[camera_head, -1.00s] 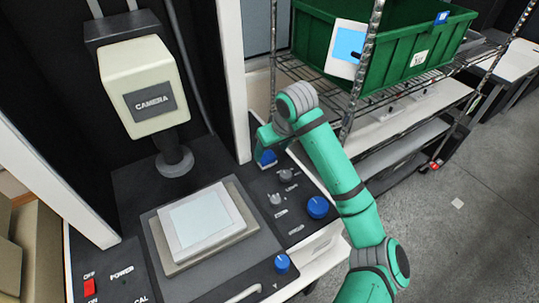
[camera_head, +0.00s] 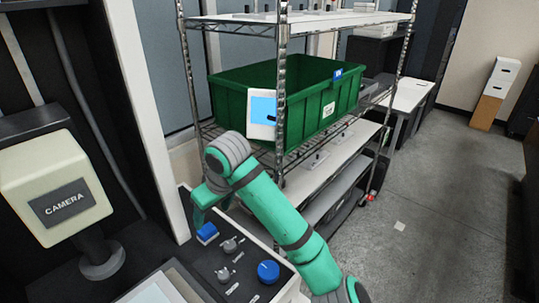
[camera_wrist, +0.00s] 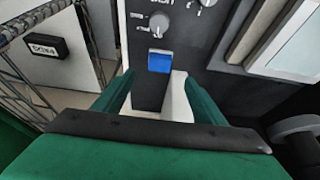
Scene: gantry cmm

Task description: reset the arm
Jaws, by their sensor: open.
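My green arm reaches over the machine's dark control panel (camera_head: 225,268), with my gripper (camera_head: 203,207) pointing down near a blue square button (camera_head: 207,232). In the wrist view my gripper (camera_wrist: 158,88) is open, with its two green fingers apart and nothing held between them. The blue button (camera_wrist: 160,62) shows just beyond and between the fingertips. Whether a finger touches the panel cannot be told. In the head view the fingers are partly hidden by the wrist.
A wire rack holding a green bin (camera_head: 300,100) stands behind my arm. A box marked CAMERA (camera_head: 58,190) is at the left. A blue knob (camera_head: 268,271) and small grey knobs sit on the panel. Open grey floor (camera_head: 430,210) lies at the right.

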